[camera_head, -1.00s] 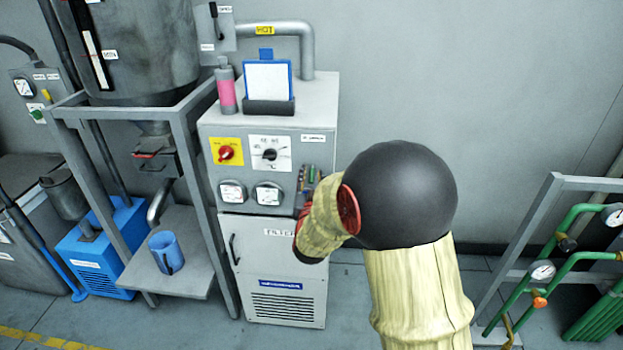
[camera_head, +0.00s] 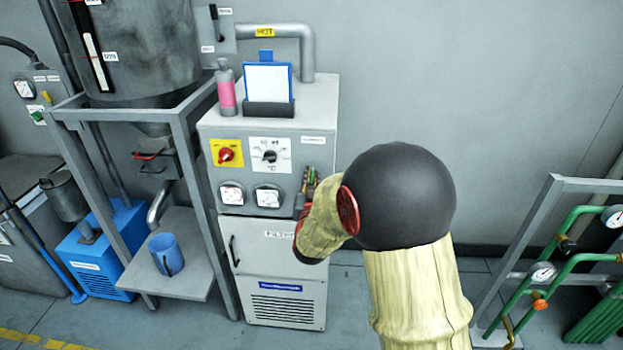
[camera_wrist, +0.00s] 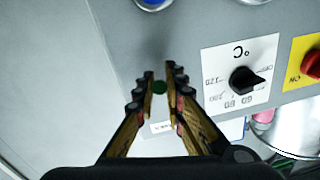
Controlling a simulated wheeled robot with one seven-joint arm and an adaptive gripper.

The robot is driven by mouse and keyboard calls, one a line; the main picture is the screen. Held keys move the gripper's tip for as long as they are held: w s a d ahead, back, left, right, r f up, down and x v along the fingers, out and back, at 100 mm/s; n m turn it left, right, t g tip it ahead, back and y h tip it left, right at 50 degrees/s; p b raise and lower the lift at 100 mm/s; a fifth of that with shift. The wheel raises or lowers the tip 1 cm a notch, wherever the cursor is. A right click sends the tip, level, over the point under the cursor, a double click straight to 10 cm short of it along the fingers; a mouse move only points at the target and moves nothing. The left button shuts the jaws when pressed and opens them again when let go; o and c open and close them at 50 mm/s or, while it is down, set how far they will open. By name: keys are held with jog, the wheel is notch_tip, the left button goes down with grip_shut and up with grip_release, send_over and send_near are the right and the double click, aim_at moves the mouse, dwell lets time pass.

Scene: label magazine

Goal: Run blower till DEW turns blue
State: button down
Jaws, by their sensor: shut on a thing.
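The grey dryer cabinet (camera_head: 292,205) stands in the middle of the head view. My gripper (camera_head: 307,182) is at the right side of its upper panel, right of the gauges. In the wrist view, which is upside down, my gripper (camera_wrist: 163,79) has its fingers close together around a small green round control (camera_wrist: 160,88) and is shut on it. A white label (camera_wrist: 161,127) by this control is unreadable. A white dial plate with a black knob (camera_head: 270,155) and a yellow plate with a red switch (camera_head: 227,153) are on the same panel. I cannot make out a DEW indicator.
A pink bottle (camera_head: 227,92) and a blue-framed board (camera_head: 268,82) stand on the cabinet. A hopper frame (camera_head: 203,165) with a blue mug (camera_head: 166,254) is left; green pipes (camera_head: 562,240) are right.

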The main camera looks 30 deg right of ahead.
jog(key=shift+f+t+b, duration=0.3)
jog(key=shift+f+b, duration=0.05)
jog(key=shift+b, duration=1.45)
jog(key=t+b, duration=0.1)
jog(key=b, duration=0.2)
jog(key=shift+w+d+h, duration=0.1)
jog(key=shift+h, duration=0.3)
jog(key=shift+r, duration=0.15)
jog(key=c, duration=1.8)
grip_release()
jog(key=shift+c, duration=0.2)
jog(key=v, duration=1.2)
